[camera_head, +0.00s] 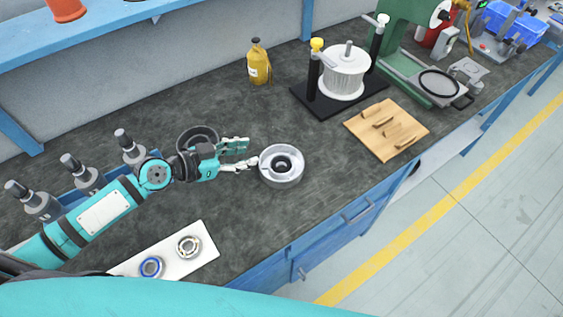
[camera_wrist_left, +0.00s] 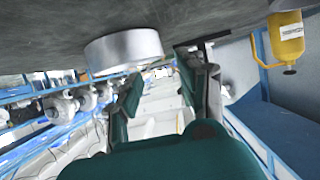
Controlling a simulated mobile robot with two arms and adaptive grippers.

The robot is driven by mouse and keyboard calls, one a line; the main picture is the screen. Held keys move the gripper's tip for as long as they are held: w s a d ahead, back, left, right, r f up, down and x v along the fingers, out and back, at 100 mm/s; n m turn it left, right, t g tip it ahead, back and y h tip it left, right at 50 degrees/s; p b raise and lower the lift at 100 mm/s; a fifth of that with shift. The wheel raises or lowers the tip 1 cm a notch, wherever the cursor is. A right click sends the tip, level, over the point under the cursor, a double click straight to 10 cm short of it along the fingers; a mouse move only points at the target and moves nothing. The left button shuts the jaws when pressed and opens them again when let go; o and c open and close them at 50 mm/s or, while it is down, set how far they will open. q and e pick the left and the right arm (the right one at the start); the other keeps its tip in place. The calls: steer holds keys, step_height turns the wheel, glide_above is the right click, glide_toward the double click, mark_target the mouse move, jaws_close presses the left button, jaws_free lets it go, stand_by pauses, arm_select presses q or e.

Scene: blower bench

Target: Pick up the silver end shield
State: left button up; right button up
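The silver end shield (camera_head: 281,178), a round metal cup with a central hub, rests on the dark bench top in the head view. My left gripper (camera_head: 248,152) is just left of it, with its fingers apart and nothing between them. One finger's tip is at the shield's left rim; I cannot tell whether it touches. In the left wrist view, tilted upside down, the shield (camera_wrist_left: 125,48) shows beyond the tip of the left finger, to one side of the gap between the fingers (camera_wrist_left: 168,70). My right gripper is not in view.
A dark ring-shaped part (camera_head: 197,134) stands behind my left gripper. A white plate (camera_head: 205,248) with two bearings lies in front. A yellow bottle (camera_head: 258,65), a black stand (camera_head: 310,104) with a white finned part, and a wooden board (camera_head: 386,147) stand farther off. Bench right of the shield is clear.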

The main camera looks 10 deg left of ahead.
mark_target(279, 147)
arm_select(q)
steer(key=shift+w+d+f, duration=0.3)
steer(key=shift+w+d, duration=0.15)
steer(key=shift+w+d+p, duration=0.2)
steer(key=shift+d+p, duration=0.05)
steer(key=shift+p, duration=0.1)
steer(key=p+x, duration=0.1)
steer(key=x, duration=0.3)
steer(key=shift+d+p, duration=0.2)
steer(key=shift+p, duration=0.2)
steer(key=shift+d+f, duration=0.1)
steer(key=shift+f, duration=0.15)
steer(key=c, duration=0.8)
jaws_close()
steer(key=shift+w+r, duration=0.1)
steer(key=shift+r, duration=0.05)
